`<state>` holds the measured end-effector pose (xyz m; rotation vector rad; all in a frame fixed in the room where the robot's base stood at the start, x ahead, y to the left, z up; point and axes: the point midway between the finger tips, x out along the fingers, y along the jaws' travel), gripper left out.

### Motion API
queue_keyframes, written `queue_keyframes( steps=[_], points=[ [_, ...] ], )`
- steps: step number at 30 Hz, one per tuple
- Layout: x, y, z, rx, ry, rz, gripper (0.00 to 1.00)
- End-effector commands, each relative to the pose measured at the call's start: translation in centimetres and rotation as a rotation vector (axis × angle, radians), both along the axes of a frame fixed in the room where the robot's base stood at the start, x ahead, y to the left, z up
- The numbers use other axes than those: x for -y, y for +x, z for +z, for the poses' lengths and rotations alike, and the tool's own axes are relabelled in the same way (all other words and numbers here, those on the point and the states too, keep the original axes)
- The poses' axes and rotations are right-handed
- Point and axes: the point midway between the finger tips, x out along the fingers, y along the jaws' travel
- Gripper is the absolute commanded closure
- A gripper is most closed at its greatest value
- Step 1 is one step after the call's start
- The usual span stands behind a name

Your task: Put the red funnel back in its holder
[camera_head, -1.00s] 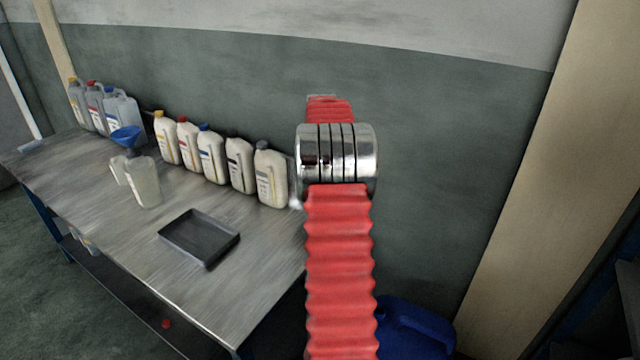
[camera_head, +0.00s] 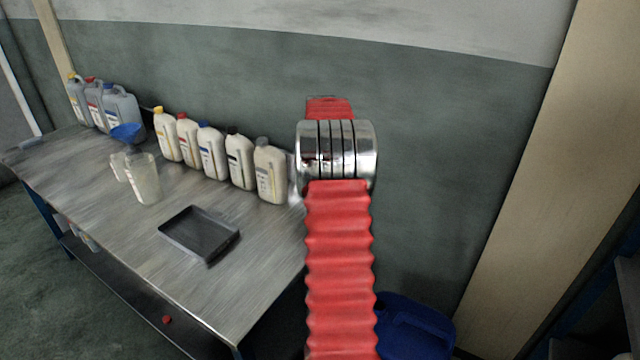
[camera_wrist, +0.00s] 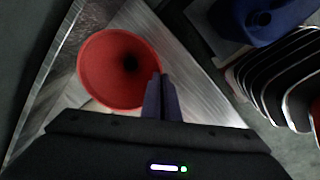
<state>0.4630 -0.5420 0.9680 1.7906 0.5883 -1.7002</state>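In the wrist view the red funnel (camera_wrist: 118,68) shows its wide round mouth and dark central hole. My gripper (camera_wrist: 161,98) has its two dark fingers close together at the funnel's right edge, apparently pinching its rim. The funnel's spout is hidden below its mouth. Metal surfaces lie beneath and around it. In the head view my red ribbed arm hides the gripper and the funnel. I cannot make out the funnel's holder in either view.
The metal workbench (camera_head: 235,290) carries a black tray (camera_head: 199,235), a clear jug (camera_head: 143,178), a blue funnel (camera_head: 127,132) and several bottles (camera_head: 210,152). A blue canister (camera_head: 415,328) stands right of the bench; a blue canister also shows in the wrist view (camera_wrist: 262,18). A small red object (camera_head: 167,320) lies low under the bench.

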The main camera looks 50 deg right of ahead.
Motion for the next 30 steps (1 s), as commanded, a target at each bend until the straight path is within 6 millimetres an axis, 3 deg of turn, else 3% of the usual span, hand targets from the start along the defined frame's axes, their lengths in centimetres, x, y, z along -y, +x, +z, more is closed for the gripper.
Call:
queue_keyframes(
  steps=[7, 17, 30],
  points=[
    [0.0, 0.0, 0.0, 0.0, 0.0, 0.0, 1.0],
    [0.0, 0.0, -0.1, -0.001, 0.001, 0.0, 0.77],
    [-0.1, -0.1, 1.0, 0.0, 0.0, 0.0, 0.77]
  ],
)
